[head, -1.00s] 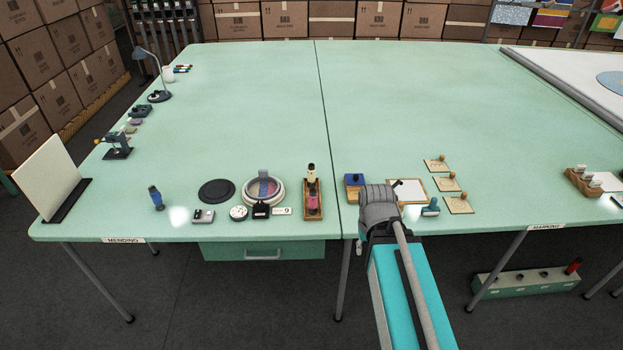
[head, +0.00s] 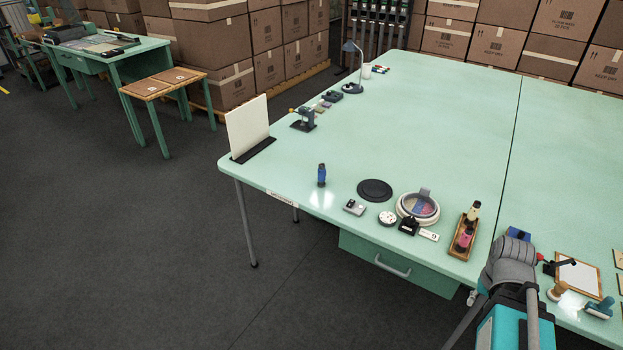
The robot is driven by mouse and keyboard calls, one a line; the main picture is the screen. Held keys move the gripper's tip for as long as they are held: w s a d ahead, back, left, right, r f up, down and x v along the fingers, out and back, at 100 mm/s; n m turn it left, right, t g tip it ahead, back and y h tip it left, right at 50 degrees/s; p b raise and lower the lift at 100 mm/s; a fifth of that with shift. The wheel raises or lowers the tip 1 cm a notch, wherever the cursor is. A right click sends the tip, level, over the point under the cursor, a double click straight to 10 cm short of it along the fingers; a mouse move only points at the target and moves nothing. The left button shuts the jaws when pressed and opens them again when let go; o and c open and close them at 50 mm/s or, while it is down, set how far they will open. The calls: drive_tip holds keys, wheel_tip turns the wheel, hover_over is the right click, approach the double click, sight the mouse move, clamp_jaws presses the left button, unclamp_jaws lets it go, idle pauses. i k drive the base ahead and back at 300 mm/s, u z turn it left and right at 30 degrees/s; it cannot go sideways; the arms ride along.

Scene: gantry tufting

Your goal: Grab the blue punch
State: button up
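A blue upright piece that looks like the blue punch (head: 321,175) stands on the green table near its front left corner in the head view. It has a dark lower part and nothing touches it. My arm rises at the lower right, well to the right of the punch. My gripper cannot be made out; the arm links hide that area.
A pale upright board (head: 247,128) stands left of the punch. Open floor lies left of the table (head: 420,130).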

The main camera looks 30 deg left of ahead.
sight(321, 174)
drive_tip(key=u, duration=1.1)
drive_tip(key=k, duration=1.35)
drive_tip(key=z, duration=0.45)
drive_tip(key=i, duration=1.1)
drive_tip(key=z, duration=0.4)
drive_tip(key=i, duration=0.8)
drive_tip(key=u, duration=0.25)
